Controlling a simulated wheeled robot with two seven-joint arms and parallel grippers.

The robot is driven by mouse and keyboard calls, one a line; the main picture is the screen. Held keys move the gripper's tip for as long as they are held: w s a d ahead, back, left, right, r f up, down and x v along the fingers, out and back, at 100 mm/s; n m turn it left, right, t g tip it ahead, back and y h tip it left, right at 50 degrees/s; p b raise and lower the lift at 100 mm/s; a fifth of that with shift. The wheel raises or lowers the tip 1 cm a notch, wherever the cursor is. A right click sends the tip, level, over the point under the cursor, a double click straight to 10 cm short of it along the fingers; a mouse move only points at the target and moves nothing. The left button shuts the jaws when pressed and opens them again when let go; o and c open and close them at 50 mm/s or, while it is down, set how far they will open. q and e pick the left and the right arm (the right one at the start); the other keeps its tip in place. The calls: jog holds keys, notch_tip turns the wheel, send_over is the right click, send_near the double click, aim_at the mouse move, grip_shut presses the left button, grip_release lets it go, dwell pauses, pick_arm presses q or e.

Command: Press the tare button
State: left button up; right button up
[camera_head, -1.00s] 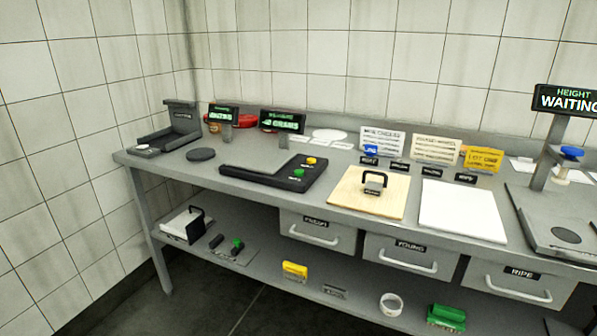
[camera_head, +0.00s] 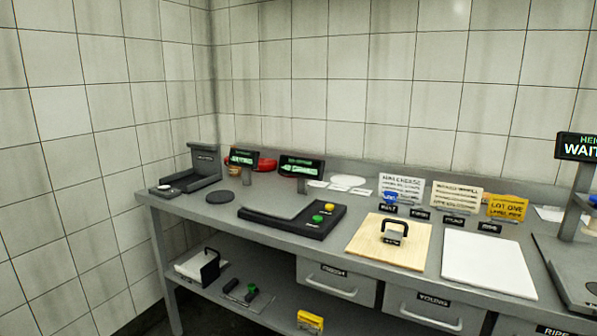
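A dark scale (camera_head: 275,224) with a grey plate (camera_head: 285,198) lies on the left half of the bench. At its right end are a yellow button (camera_head: 329,206) and a green button (camera_head: 317,218). Small labels sit beside the buttons, too small to read, so I cannot tell which is the tare button. A display with green text (camera_head: 301,167) stands behind the scale; its reading is blurred. Neither of my grippers is in view.
A wooden board (camera_head: 372,247) with a black handle (camera_head: 394,231) and a white board (camera_head: 488,265) lie right of the scale. A second display (camera_head: 242,158) and a grey stand (camera_head: 200,168) are left. Signs (camera_head: 402,187) stand behind. Drawers (camera_head: 337,280) are below.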

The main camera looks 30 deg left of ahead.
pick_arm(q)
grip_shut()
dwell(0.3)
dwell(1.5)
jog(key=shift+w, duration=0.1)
